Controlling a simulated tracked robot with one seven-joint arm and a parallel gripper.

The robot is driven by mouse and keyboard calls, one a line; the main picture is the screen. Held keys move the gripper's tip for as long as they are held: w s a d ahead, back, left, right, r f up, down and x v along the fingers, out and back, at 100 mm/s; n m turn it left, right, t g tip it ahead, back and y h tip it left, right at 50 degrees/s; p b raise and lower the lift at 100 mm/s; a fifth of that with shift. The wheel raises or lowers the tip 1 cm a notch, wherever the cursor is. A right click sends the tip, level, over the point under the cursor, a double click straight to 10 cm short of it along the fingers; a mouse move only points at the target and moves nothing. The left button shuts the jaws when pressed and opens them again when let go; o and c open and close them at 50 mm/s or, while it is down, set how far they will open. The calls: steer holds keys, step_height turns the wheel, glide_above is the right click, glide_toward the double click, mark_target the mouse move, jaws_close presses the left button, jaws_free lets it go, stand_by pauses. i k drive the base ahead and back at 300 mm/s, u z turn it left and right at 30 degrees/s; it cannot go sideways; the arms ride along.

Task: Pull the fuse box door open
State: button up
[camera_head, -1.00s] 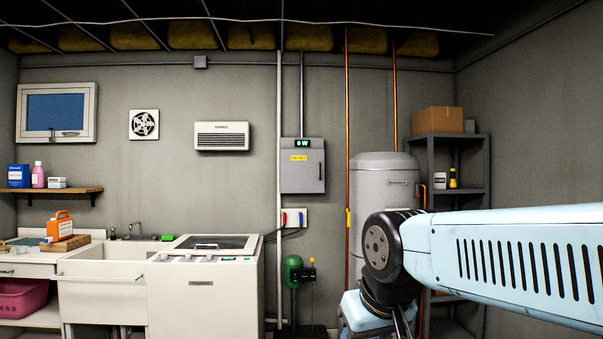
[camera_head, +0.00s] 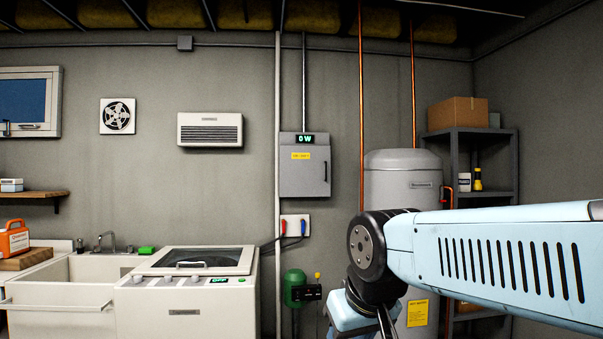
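The fuse box (camera_head: 304,172) is a grey metal cabinet on the back wall, near the middle of the picture. Its door looks shut. A dark handle (camera_head: 326,171) is on the door's right side, and a yellow label sits near the top. A small display (camera_head: 305,139) with green characters is at its top edge. My arm reaches in from the right and bends down at a black joint, below and right of the fuse box. My gripper's fingers are not visible; the arm's lower end runs off the bottom of the picture.
A white washing machine (camera_head: 190,295) and a sink (camera_head: 75,290) stand at the left. A grey tank (camera_head: 402,180) and a shelf rack (camera_head: 484,190) stand at the right.

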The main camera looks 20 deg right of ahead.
mark_target(304, 171)
steer(key=i, duration=1.65)
steer(key=z, duration=0.85)
steer(key=i, duration=1.65)
steer(key=u, duration=0.05)
